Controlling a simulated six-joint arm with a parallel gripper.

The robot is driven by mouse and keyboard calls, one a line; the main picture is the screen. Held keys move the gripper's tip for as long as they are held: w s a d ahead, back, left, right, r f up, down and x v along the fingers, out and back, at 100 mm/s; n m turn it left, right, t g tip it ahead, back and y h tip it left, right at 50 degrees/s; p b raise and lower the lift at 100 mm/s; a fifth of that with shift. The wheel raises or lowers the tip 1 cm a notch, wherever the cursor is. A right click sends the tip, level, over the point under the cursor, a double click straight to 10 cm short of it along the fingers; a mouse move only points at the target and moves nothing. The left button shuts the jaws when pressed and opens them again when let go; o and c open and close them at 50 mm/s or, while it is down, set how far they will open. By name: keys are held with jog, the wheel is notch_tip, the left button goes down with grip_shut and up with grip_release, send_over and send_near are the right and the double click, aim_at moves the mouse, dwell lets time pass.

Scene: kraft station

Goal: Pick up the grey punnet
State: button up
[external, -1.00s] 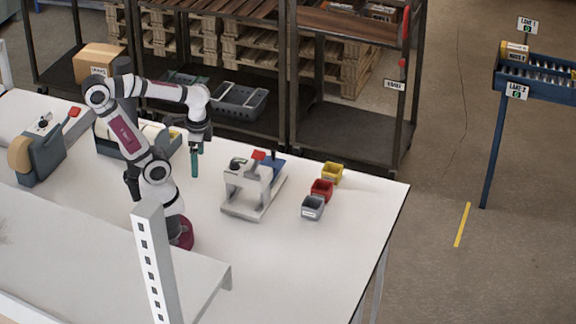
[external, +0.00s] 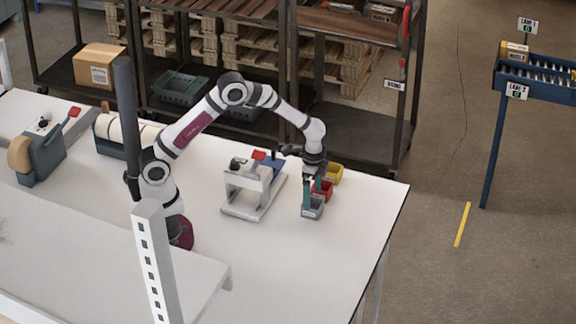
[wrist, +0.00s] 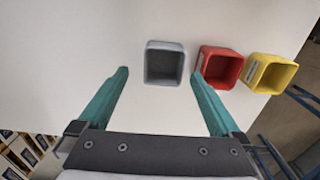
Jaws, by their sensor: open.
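The grey punnet (external: 312,208) is a small open-topped bin on the white table, nearest the camera in a row of three. In the wrist view the grey punnet (wrist: 165,62) looks empty and lies ahead of and roughly between the teal fingertips. My gripper (external: 309,194) is over the row, pointing down, its fingers partly covering the bins. In the wrist view my gripper (wrist: 160,74) is open with nothing between its fingers. The right fingertip is close to the gap between the grey and red bins; whether it touches either cannot be told.
A red bin (wrist: 218,67) stands beside the grey one, and a yellow bin (wrist: 268,73) beyond it. A white bench device (external: 245,192) with a red handle stands to the left. The table (external: 340,250) is clear in front of the bins; its right edge is close.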

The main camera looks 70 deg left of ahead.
aim_at(313, 205)
jog(key=f, duration=0.5)
jog(key=shift+w+a+f, duration=0.2)
jog(key=shift+a+f, duration=0.05)
jog(key=shift+f, duration=0.1)
jog(key=c, duration=1.3)
